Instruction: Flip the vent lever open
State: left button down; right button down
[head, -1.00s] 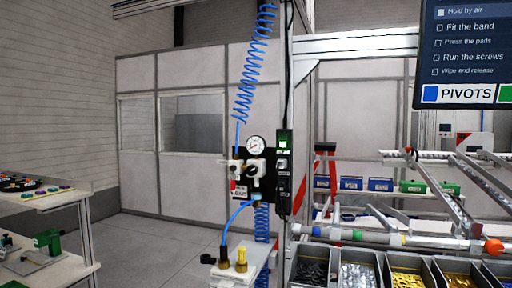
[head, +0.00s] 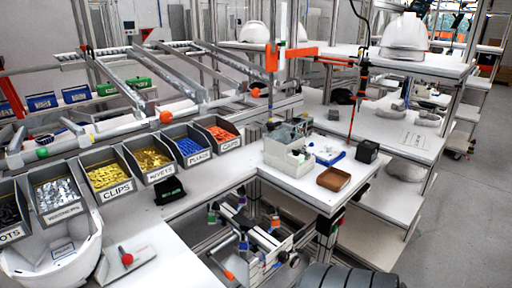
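I cannot pick out the vent lever for sure. A small red-knobbed lever (head: 126,258) stands on a grey plate at the lower left of the head view; whether it is the vent lever I cannot tell. Close by on the left is a white curved shell (head: 30,268), partly hidden under the bins and cut by the picture's edge. Neither of my grippers shows in the head view.
Labelled bins hold yellow clips (head: 108,175), blue plugs (head: 193,147) and orange caps (head: 222,134). Sloped metal rails rise behind them. A grey-white fixture (head: 286,155) and a brown tray (head: 333,179) sit on the corner bench. Open floor lies at the right.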

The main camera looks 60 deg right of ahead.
aim_at(299, 251)
jog(key=z, duration=2.3)
